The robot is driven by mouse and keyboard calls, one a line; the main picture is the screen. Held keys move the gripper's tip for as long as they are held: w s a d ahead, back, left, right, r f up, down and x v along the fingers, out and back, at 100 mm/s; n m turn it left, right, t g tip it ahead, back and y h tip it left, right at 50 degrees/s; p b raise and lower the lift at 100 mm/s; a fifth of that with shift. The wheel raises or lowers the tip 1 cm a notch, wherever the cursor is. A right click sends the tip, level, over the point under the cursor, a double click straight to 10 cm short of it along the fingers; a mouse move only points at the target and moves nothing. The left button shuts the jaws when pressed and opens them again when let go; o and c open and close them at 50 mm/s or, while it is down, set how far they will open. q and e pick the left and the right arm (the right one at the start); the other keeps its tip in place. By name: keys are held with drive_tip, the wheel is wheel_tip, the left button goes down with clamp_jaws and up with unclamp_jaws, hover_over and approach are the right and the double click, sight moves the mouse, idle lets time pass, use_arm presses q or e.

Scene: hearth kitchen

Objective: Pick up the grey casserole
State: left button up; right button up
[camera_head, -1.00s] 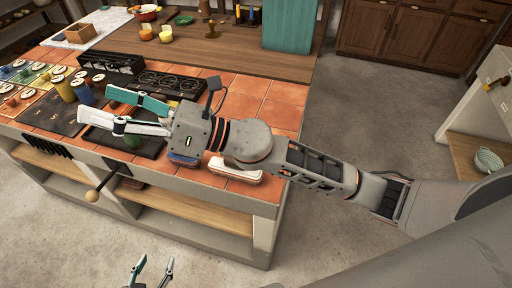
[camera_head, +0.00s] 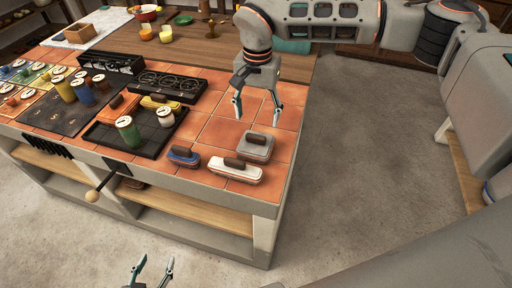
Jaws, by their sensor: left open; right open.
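The grey casserole (camera_head: 262,153), a small rounded block shape with a brown handle on top, sits on the orange tiles near the counter's right edge. My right gripper (camera_head: 258,119) points down above and just behind it in the picture, open and empty, apart from the casserole as far as I can see. My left gripper (camera_head: 155,260) is at the bottom of the view, open and empty, low in front of the counter.
A white casserole (camera_head: 245,175) stands close in front of the grey one, and a blue one (camera_head: 184,157) to the left. A black tray (camera_head: 151,145) holds jars. Bare tiles (camera_head: 222,131) lie left of my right gripper.

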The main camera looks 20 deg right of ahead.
sight(256, 136)
drive_tip(key=f, duration=0.7)
drive_tip(key=shift+s+a+f+p, duration=0.25)
drive_tip(key=shift+f+p, duration=0.05)
drive_tip(key=shift+p, duration=0.1)
clamp_jaws()
